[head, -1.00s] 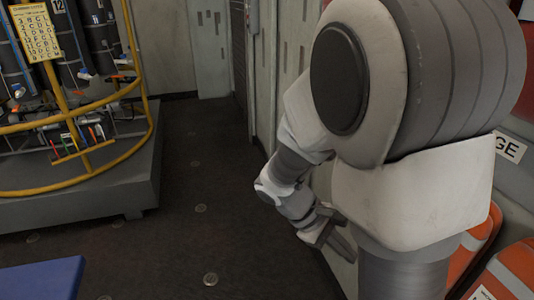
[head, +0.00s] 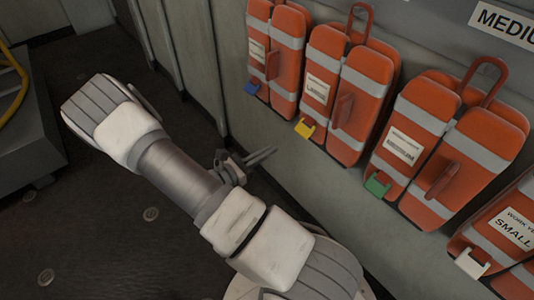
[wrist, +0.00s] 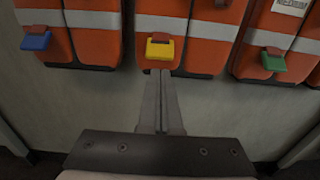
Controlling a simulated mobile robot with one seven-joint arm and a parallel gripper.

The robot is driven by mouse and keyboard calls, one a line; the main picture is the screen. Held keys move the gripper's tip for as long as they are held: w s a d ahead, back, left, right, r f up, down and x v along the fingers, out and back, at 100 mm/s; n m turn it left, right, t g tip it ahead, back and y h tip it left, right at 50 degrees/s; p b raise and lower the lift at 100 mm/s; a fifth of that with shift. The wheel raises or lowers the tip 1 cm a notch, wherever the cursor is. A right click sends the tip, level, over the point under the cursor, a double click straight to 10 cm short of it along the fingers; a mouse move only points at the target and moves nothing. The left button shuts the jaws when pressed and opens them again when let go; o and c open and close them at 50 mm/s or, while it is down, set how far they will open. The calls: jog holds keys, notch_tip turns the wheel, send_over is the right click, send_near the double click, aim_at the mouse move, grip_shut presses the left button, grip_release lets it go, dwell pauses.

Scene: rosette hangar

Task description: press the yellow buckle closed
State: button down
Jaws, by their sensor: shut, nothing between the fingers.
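The yellow buckle (head: 305,128) is a small tab at the lower edge of an orange life vest (head: 318,82) with grey bands, hanging on the wall. In the wrist view the yellow buckle (wrist: 160,47) is at the top middle, its flap sticking out from the vest. My gripper (head: 272,152) is shut and empty, below and left of the buckle in the head view. In the wrist view its fingertips (wrist: 160,73) lie together just under the buckle in the picture. I cannot tell how big the gap is.
Similar vests hang alongside, with a blue buckle (head: 252,88) to the left and a green buckle (head: 377,183) and a white buckle (head: 473,262) to the right. The wall (wrist: 80,105) below the vests is bare. Dark floor (head: 110,235) lies open at left.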

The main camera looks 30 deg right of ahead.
jog(key=shift+w+d+b, duration=0.15)
jog(key=shift+w+d, duration=0.05)
jog(key=shift+d, duration=1.8)
jog(key=shift+w+d+b, duration=0.15)
jog(key=shift+d, duration=1.85)
